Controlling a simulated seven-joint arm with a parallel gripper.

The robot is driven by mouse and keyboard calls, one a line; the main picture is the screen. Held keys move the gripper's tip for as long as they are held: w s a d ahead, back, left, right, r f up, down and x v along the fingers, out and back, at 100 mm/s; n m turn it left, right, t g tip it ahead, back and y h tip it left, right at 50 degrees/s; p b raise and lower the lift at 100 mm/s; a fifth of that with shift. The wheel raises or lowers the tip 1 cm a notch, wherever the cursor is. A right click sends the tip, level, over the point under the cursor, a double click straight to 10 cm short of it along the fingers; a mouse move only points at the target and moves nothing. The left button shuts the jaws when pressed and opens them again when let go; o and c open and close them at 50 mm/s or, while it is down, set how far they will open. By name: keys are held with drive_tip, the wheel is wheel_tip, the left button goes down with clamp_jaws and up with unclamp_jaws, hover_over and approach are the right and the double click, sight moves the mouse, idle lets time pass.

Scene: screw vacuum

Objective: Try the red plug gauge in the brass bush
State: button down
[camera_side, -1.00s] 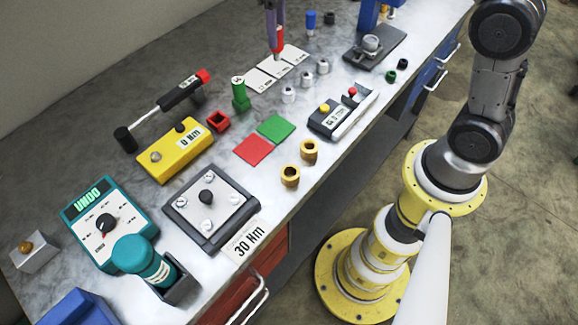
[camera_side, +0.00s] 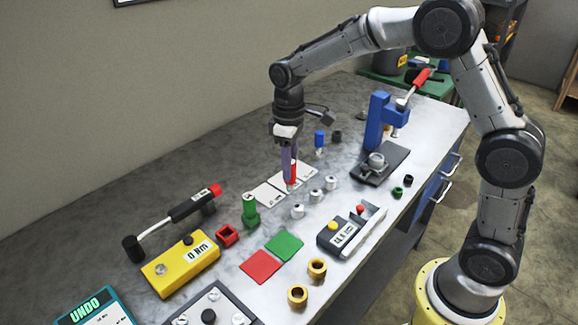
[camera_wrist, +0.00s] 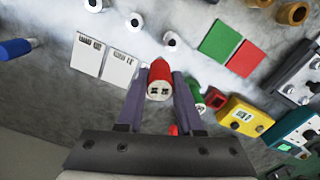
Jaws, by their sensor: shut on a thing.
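My gripper (camera_side: 290,178) points down over the white cards at the back middle of the bench, its purple fingers shut on the red plug gauge (camera_side: 294,174). In the wrist view the gauge (camera_wrist: 159,72) sits between both fingers, its pale marked end towards the camera. In the side view its lower end is at or just above the cards; I cannot tell if it touches. Two brass bushes stand near the front edge, one nearer (camera_side: 297,296) and one farther (camera_side: 317,268), both with open bores and apart from my gripper.
Several white bushes (camera_side: 316,196) stand just right of the cards (camera_side: 265,195). A gauge box (camera_side: 338,238) and blue press (camera_side: 378,120) stand right.

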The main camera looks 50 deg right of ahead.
drive_tip(key=s+a+r+n, duration=0.1)
drive_tip(key=s+a+n, duration=0.6)
drive_tip(key=s+a, duration=1.1)
drive_tip(key=shift+r+n, duration=0.3)
drive_tip(key=shift+f, duration=2.3)
drive_tip(key=shift+f, duration=1.2)
drive_tip(key=shift+r, duration=0.1)
drive_tip(key=shift+r, duration=2.95)
